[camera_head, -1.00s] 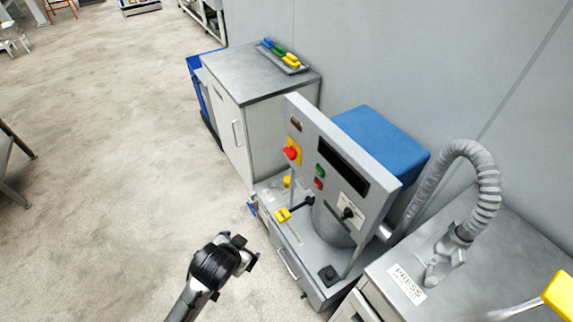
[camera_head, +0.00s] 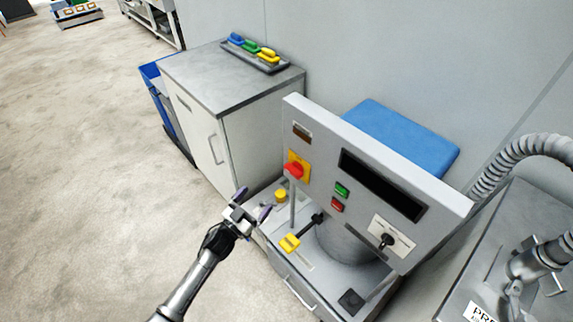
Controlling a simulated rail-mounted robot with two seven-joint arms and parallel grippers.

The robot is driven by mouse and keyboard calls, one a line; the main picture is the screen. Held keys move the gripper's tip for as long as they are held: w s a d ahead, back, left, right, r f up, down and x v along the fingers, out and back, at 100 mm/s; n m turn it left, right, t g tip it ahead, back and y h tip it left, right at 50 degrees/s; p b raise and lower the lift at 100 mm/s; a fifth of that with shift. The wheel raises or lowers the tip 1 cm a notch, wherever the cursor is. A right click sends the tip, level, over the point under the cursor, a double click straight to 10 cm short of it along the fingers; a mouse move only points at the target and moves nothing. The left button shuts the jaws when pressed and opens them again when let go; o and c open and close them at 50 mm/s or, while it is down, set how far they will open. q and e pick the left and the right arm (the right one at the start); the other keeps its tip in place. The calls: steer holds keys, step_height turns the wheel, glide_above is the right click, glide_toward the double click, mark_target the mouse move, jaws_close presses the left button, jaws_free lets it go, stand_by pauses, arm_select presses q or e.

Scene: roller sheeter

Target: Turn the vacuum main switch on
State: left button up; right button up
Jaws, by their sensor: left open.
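The grey control panel (camera_head: 330,145) stands upright on the vacuum unit. Near its left edge is a red rotary knob on a yellow plate (camera_head: 303,158), which looks like the main switch; its label cannot be read. My left gripper (camera_head: 253,204) is open and empty, with purple fingertips, to the left of and below this knob in the picture, apart from it. A green button (camera_head: 341,190) and a red button (camera_head: 337,205) sit right of the knob. A black selector on a white plate (camera_head: 387,240) is at the lower right. My right gripper is not in view.
Below the panel are a yellow-handled lever (camera_head: 289,243) and a yellow knob (camera_head: 280,196). A white cabinet (camera_head: 215,140) carrying a tray of coloured pieces stands left. A ribbed hose (camera_head: 525,150) curves at the right. Floor at the left is open.

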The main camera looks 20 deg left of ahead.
mark_target(290, 172)
arm_select(q)
steer(key=s+d+r+h, duration=0.2)
steer(key=d+h, duration=0.1)
steer(key=h, duration=0.1)
steer(key=shift+t, duration=0.3)
steer(key=b+x, duration=0.2)
steer(key=x, duration=1.1)
steer(key=shift+w+d+r, duration=0.1)
steer(key=shift+w+r, duration=0.2)
steer(key=shift+w, duration=0.05)
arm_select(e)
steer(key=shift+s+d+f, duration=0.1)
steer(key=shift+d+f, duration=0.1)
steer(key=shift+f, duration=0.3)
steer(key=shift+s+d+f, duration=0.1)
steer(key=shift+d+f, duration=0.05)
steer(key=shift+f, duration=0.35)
arm_select(q)
steer(key=c, duration=0.9)
steer(key=shift+c, duration=0.2)
